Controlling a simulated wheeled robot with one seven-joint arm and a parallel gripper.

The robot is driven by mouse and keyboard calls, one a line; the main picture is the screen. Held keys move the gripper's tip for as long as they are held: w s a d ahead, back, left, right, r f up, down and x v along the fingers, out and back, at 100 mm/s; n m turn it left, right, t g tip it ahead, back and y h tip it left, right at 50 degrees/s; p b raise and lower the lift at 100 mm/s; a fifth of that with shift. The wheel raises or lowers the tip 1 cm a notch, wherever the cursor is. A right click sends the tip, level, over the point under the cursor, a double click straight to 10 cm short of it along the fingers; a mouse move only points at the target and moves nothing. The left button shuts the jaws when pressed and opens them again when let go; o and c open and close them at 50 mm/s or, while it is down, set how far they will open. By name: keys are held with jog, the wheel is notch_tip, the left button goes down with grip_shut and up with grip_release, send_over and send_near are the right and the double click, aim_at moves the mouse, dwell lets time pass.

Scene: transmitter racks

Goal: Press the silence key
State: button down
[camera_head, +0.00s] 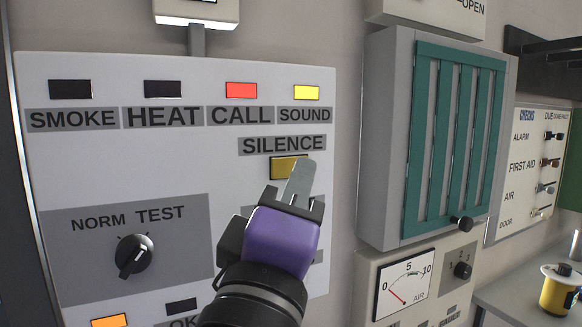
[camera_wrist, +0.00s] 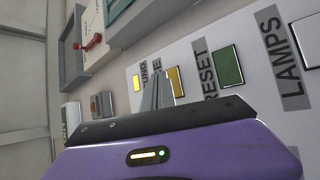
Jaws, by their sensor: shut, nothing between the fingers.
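The silence key (camera_head: 284,167) is a yellow square button under the SILENCE label (camera_head: 283,144) on the white alarm panel. My gripper (camera_head: 301,178) is shut and empty, and its grey fingers overlap the right part of the key in the head view. In the wrist view the shut fingers (camera_wrist: 160,90) point at the panel, beside the yellow silence key (camera_wrist: 175,81). I cannot tell whether the fingertips touch the key. My purple gripper body hides the panel below the key in the head view.
Lit red CALL (camera_head: 241,90) and yellow SOUND (camera_head: 306,92) lamps sit above. A NORM/TEST knob (camera_head: 134,254) is at lower left. The wrist view shows a green RESET key (camera_wrist: 226,66) close by. A teal-slatted grey cabinet (camera_head: 450,140) stands to the right.

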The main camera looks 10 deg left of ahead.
jog(key=shift+w+a, duration=0.2)
jog(key=shift+w, duration=0.15)
jog(key=shift+w+a, duration=0.2)
jog(key=shift+w, duration=0.1)
dwell(0.8)
jog(key=shift+s, duration=0.1)
jog(key=shift+s+d, duration=0.4)
jog(key=shift+s, duration=0.15)
jog(key=shift+s+d+p, duration=0.1)
jog(key=shift+p, duration=0.2)
jog(key=shift+s+d+p, duration=0.3)
jog(key=shift+s+d, duration=0.4)
jog(key=shift+s, duration=0.3)
jog(key=shift+s+d+p, duration=0.3)
jog(key=shift+s+d, duration=0.35)
jog(key=shift+s, duration=0.3)
